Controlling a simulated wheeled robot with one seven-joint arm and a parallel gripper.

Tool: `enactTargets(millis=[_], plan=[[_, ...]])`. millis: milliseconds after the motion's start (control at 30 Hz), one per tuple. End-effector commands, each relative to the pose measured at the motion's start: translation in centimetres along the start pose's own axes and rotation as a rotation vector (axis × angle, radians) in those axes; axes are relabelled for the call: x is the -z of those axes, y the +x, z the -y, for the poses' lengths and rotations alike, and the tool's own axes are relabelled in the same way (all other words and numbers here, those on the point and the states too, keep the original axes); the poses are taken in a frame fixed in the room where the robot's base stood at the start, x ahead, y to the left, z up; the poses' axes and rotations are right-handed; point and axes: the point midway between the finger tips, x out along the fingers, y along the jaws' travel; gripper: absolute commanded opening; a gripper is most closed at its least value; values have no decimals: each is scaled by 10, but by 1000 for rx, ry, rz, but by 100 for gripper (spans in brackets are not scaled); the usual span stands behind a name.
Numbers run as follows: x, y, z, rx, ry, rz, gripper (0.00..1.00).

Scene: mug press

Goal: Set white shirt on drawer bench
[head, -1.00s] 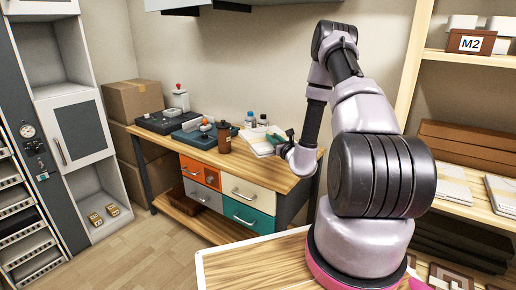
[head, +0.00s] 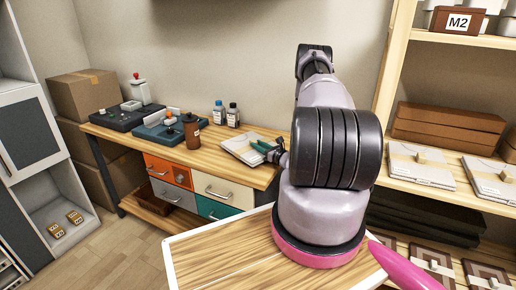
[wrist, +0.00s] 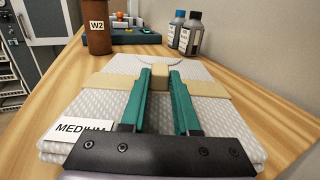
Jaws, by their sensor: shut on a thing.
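The white shirt (wrist: 215,115) is folded flat, with a tan band and a "MEDIUM" label, in the wrist view. My gripper (wrist: 160,77) has its green fingers shut on the tan block of the band. The shirt (head: 238,148) also shows in the head view at the right part of the drawer bench (head: 222,189), left of my gripper (head: 264,149). The shirt lies level at the wooden top; I cannot tell whether its underside fully touches. My arm hides the bench's right end.
Control boxes (head: 126,115) fill the bench's left part. A shelf (head: 455,150) with other folded packs is at the right.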

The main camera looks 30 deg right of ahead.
Motion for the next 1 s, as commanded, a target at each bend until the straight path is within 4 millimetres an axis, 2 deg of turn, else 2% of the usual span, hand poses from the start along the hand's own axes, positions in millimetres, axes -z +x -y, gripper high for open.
enactTargets(millis=[100,433,467,500,533,900,1000], plan=[[12,0,0,0,0,0,0],[15,0,0,0,-1,1,0],[15,0,0,0,-1,0,33],[15,0,0,0,-1,0,48],[15,0,0,0,-1,0,59],[11,0,0,-1,-1,0,59],[12,-10,1,2,-1,-2,59]])
